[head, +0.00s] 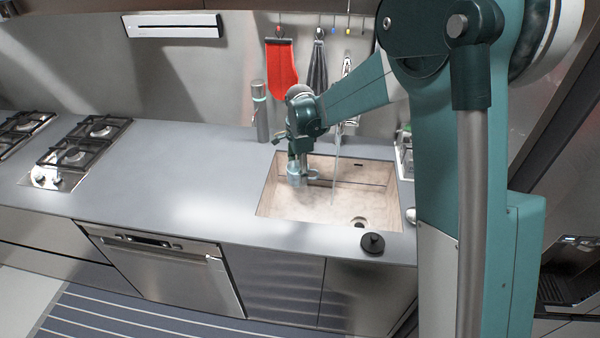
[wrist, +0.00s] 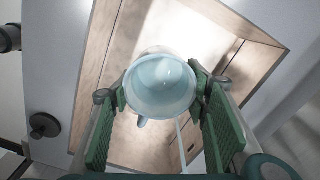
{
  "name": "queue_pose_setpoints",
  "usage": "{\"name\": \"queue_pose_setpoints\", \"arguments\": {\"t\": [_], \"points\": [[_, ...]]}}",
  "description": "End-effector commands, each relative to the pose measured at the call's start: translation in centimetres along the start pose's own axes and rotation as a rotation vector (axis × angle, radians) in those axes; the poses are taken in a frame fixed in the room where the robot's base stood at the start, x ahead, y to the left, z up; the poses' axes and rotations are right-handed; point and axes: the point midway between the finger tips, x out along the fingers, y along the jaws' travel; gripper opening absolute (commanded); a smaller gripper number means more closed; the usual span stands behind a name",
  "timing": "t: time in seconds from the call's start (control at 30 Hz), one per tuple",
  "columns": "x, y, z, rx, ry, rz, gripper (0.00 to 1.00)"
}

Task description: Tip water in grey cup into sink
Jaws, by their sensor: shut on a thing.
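A grey-blue cup (wrist: 160,85) is between the green finger pads of my gripper (wrist: 163,95) in the wrist view. The pads press on its two sides and I look into its round mouth. The inside is pale blue with small bright glints; the water level is hard to tell. In the head view my gripper (head: 298,162) points down over the left part of the sink (head: 325,211), with the cup (head: 297,180) small below it. The cup looks about upright. The beige basin also shows in the wrist view (wrist: 205,35).
A thin tap (head: 337,160) stands behind the sink, right of my gripper. A grey bottle with a green band (head: 261,112) stands left of the sink. A black round stopper-like piece (head: 373,243) lies at the front edge. The counter (head: 170,165) on the left is clear up to the hob (head: 85,142).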

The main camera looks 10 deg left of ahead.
Motion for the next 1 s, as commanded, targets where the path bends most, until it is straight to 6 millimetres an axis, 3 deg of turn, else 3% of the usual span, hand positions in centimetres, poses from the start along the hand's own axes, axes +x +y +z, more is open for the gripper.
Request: {"name": "queue_pose_setpoints", "arguments": {"t": [0.77, 1.0], "points": [[2.0, -0.4, 0.1, 0.001, -0.080, -0.203, 0.29], [2.0, -0.5, 0.1, 0.003, -0.133, -0.342, 0.29]]}}
